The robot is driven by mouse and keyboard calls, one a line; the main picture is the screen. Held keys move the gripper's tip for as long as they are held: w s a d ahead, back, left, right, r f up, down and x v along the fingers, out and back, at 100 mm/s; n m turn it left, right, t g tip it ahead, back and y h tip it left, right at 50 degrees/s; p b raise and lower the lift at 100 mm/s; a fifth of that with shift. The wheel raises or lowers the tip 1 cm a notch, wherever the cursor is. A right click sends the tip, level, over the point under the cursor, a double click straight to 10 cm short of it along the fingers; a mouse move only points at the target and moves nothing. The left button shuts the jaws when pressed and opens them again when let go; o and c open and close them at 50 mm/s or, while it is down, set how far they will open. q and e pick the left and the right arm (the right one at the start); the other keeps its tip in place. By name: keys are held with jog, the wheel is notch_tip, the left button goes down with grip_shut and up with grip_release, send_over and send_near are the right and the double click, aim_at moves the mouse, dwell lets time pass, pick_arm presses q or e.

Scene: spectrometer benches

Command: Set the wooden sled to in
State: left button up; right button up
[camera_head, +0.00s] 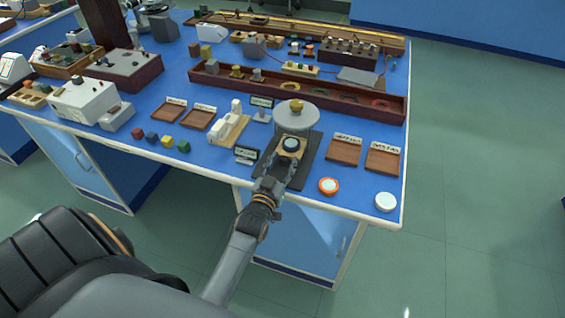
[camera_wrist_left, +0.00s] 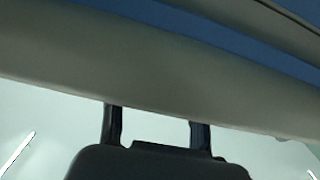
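My left gripper (camera_head: 276,178) is at the near side of the sled, over the base plate. I cannot tell if it touches the sled. In the left wrist view, the two dark fingers (camera_wrist_left: 156,125) stand apart with nothing seen between them; the sled does not show there. My right gripper is not in view.
A small dark sign (camera_head: 246,155) stands left of the plate. Right of it are two labelled wooden trays (camera_head: 345,152), an orange-rimmed disc (camera_head: 328,186) and a white disc (camera_head: 385,202). Coloured cubes (camera_head: 167,141) lie left. The bench's pale edge (camera_wrist_left: 150,85) crosses the wrist view.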

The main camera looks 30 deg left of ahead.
pick_arm(q)
jog(key=shift+s+r, duration=0.1)
jog(key=shift+s, duration=0.05)
jog(key=v, duration=1.1)
jog(key=shift+s, duration=0.35)
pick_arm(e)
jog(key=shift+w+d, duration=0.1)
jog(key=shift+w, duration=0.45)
